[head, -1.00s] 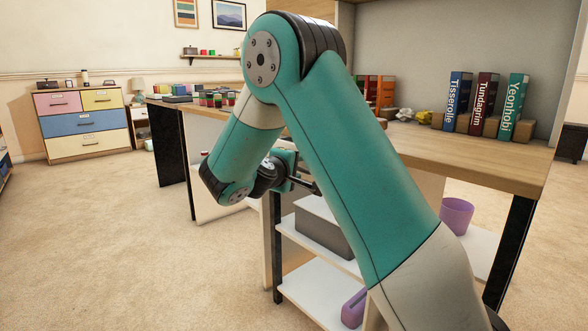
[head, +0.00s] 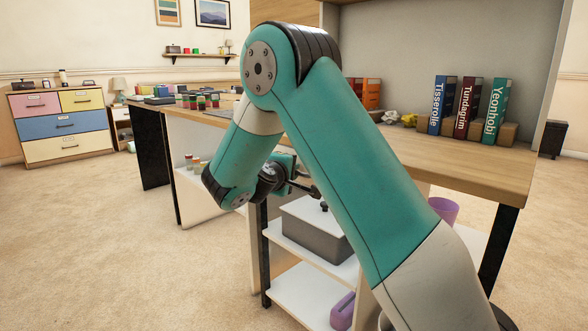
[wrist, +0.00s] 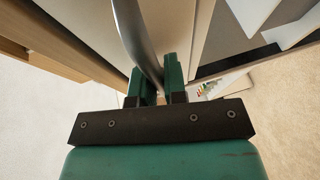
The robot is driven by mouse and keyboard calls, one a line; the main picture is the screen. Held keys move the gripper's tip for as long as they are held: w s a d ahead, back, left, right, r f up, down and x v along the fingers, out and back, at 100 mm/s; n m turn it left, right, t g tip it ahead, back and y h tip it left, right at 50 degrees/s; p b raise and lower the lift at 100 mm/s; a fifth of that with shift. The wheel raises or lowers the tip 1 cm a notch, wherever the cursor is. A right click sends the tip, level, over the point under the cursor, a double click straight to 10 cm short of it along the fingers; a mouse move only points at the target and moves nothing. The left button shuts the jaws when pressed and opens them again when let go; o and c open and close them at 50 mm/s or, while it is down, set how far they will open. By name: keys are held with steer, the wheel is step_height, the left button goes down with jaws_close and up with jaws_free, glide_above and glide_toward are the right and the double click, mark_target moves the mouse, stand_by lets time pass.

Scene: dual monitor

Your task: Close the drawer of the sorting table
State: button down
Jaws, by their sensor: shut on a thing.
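My gripper (wrist: 155,78) is shut on a curved metal handle (wrist: 135,30) in the wrist view, its green fingers on either side of the bar. A beige panel (wrist: 185,35) stands close beside the handle; I cannot tell for certain whether it is the drawer front. In the head view my gripper (head: 308,189) is at the near side of the wooden table (head: 470,166), below its top. My arm covers much of that side, so the drawer and how far it is open cannot be made out there.
A grey lidded box (head: 312,238) stands on a white shelf under the table, with a purple holder (head: 342,312) lower down. Books (head: 468,105) stand on the tabletop. A coloured chest of drawers (head: 62,125) is at the far left. Carpet on the left is clear.

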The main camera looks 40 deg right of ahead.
steer(key=c, duration=1.2)
jaws_free()
steer(key=shift+d, duration=0.25)
steer(key=shift+o, duration=0.2)
steer(key=shift+r, duration=0.1)
steer(key=p+v, duration=0.4)
steer(key=v, duration=1.3)
steer(key=shift+a+f+p, duration=0.2)
steer(key=shift+a+p, duration=0.05)
steer(key=shift+p, duration=0.15)
steer(key=shift+s, duration=0.15)
